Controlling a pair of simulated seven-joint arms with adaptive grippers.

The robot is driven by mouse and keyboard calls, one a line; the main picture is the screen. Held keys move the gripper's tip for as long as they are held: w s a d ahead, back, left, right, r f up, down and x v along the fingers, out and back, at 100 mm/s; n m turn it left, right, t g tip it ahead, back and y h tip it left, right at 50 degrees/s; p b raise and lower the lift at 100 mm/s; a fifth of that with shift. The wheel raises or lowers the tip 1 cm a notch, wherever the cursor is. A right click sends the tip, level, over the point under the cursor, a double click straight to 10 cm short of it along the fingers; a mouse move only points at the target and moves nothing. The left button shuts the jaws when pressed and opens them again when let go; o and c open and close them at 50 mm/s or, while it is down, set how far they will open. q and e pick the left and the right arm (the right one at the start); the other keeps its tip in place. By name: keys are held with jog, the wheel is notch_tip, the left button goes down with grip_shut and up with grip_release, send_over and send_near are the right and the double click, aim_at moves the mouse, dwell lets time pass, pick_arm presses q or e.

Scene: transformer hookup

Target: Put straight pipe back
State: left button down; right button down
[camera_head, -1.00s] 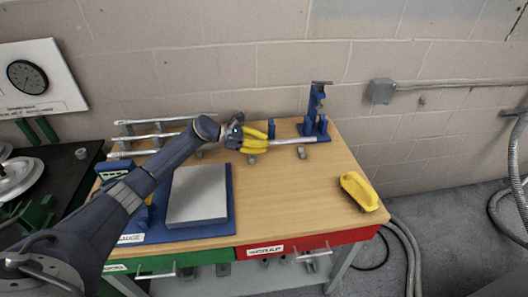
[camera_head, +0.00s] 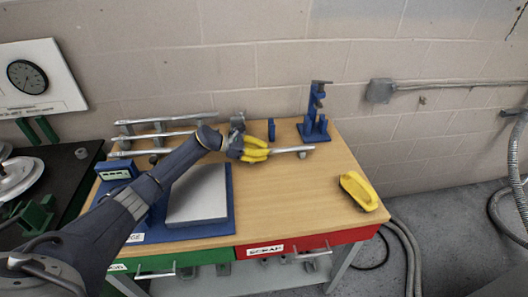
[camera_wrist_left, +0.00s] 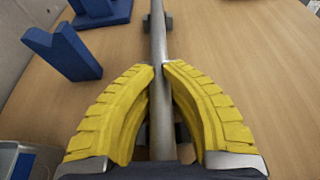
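The straight pipe (camera_head: 292,150) is a grey metal tube lying crosswise toward the back of the wooden table. My left gripper (camera_head: 268,152) has yellow fingers around it. In the left wrist view, the pipe (camera_wrist_left: 159,40) runs between the fingers, and both fingertips (camera_wrist_left: 160,64) press against its sides, so the gripper is shut on it. A small grey support (camera_head: 304,155) shows under the pipe's right end; whether the pipe rests on it or hovers just above, I cannot tell. My right gripper is not in view.
Several other pipes (camera_head: 168,118) lie on supports at the back left. A blue stand (camera_head: 314,127) and a small blue notched block (camera_head: 271,129) stand behind the pipe. A grey plate (camera_head: 198,195) lies at the front left, a yellow object (camera_head: 358,190) at the right. The table's middle is clear.

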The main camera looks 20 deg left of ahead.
pick_arm(q)
jog(key=shift+s+f, duration=0.15)
jog(key=shift+f, duration=0.45)
jog(key=c, duration=1.5)
grip_release()
jog(key=shift+a, duration=0.1)
jog(key=shift+c, duration=0.2)
jog(key=shift+r, duration=0.25)
jog(key=v, duration=0.8)
jog(key=r+v, duration=0.1)
jog(key=v, duration=0.3)
